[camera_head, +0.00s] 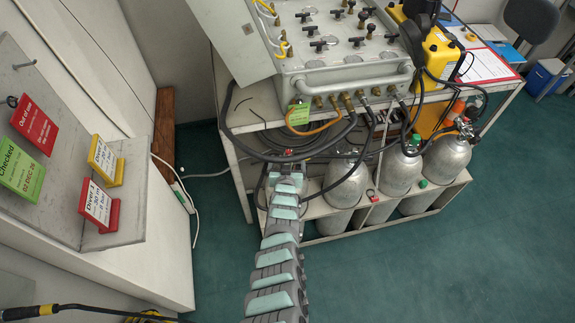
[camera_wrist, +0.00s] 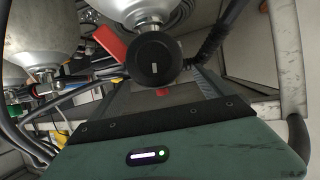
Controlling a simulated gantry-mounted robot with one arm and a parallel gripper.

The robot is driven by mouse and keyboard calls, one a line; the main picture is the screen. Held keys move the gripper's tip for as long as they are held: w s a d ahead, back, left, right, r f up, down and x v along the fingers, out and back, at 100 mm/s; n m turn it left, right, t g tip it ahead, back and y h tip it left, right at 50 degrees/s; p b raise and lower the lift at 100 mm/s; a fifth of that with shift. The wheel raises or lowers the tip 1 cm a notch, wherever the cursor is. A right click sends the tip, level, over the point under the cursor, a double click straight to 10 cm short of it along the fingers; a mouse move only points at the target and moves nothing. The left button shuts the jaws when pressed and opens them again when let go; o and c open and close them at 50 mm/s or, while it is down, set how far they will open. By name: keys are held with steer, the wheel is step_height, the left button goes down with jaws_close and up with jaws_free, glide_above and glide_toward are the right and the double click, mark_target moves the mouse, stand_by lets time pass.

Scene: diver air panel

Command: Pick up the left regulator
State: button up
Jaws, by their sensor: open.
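In the wrist view a round black knob (camera_wrist: 155,60) with a pale line is close ahead, below a silver cylinder (camera_wrist: 132,10). A red piece (camera_wrist: 108,42) is beside it. My gripper is open, with nothing visibly held.
Dark hoses (camera_head: 300,148) hang across the rack front. The valve panel (camera_head: 345,60) is above them. A yellow device (camera_head: 441,55) sits to its right. A shelf with tags (camera_head: 120,205) stands at left. The green floor (camera_head: 400,275) in front is clear.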

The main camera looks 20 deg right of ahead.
mark_target(289, 159)
steer(key=shift+w+d+f, duration=0.1)
steer(key=shift+w+d, duration=0.05)
steer(key=shift+w, duration=0.2)
steer(key=b+x, duration=0.3)
steer(key=b, duration=0.2)
steer(key=shift+w+d+f, duration=0.15)
steer(key=shift+d+f, duration=0.05)
steer(key=shift+d, duration=0.1)
steer(key=shift+w+d+f+b, duration=0.15)
steer(key=shift+w+b, duration=0.4)
steer(key=shift+b, duration=0.3)
steer(key=shift+w, duration=0.1)
jaws_close()
